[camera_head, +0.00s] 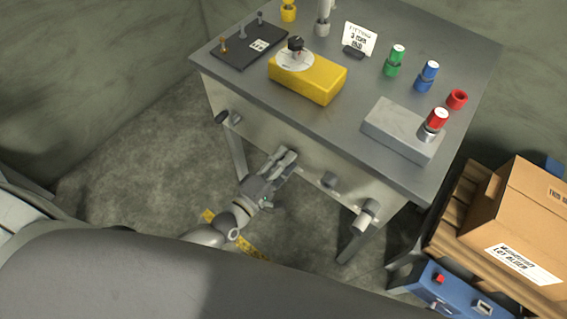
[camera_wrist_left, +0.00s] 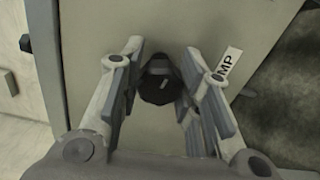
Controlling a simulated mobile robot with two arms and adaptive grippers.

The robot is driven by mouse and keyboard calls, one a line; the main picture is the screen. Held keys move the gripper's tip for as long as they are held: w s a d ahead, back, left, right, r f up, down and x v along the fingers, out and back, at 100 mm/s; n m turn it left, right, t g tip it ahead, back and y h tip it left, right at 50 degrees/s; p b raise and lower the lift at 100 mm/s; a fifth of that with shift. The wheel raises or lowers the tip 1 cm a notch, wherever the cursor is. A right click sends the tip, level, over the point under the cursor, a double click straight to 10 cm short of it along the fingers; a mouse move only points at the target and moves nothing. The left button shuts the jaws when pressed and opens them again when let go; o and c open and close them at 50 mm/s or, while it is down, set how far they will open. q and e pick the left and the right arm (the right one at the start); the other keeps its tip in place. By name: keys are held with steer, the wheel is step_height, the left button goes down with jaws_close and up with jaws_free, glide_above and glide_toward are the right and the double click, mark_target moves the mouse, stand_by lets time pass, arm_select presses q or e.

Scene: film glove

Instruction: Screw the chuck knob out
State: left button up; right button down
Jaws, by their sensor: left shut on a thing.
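A dark round knob (camera_wrist_left: 160,80) with a small light mark sits on the pale front panel of the bench in the left wrist view. A white label (camera_wrist_left: 229,67) beside it is partly hidden and shows the letters "MP"; no readable label names this knob as the chuck knob. My left gripper (camera_head: 286,158) reaches up to the bench's front panel (camera_head: 260,138) in the head view. In the left wrist view its fingers (camera_wrist_left: 160,88) stand on both sides of the dark knob, shut on it. The head view hides this knob behind the gripper. My right gripper is not in view.
Other fittings stick out of the panel: one at left (camera_head: 230,117), a small one (camera_head: 329,180) and a larger one (camera_head: 366,215) at right. The benchtop (camera_head: 345,108) holds a yellow block (camera_head: 318,82) and a grey block (camera_head: 395,128). A cardboard box (camera_head: 520,215) stands at right.

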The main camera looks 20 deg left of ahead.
arm_select(q)
steer(key=n+b, duration=0.2)
steer(key=n, duration=0.3)
steer(key=shift+b, duration=0.3)
steer(key=shift+r+n+b, duration=0.15)
steer(key=shift+n+b, duration=0.35)
steer(key=shift+n, duration=0.7)
steer(key=o, duration=1)
steer(key=shift+w, duration=0.15)
steer(key=shift+s, duration=0.2)
steer(key=v, duration=1.1)
steer(key=shift+s+a, duration=0.1)
steer(key=shift+s, duration=0.3)
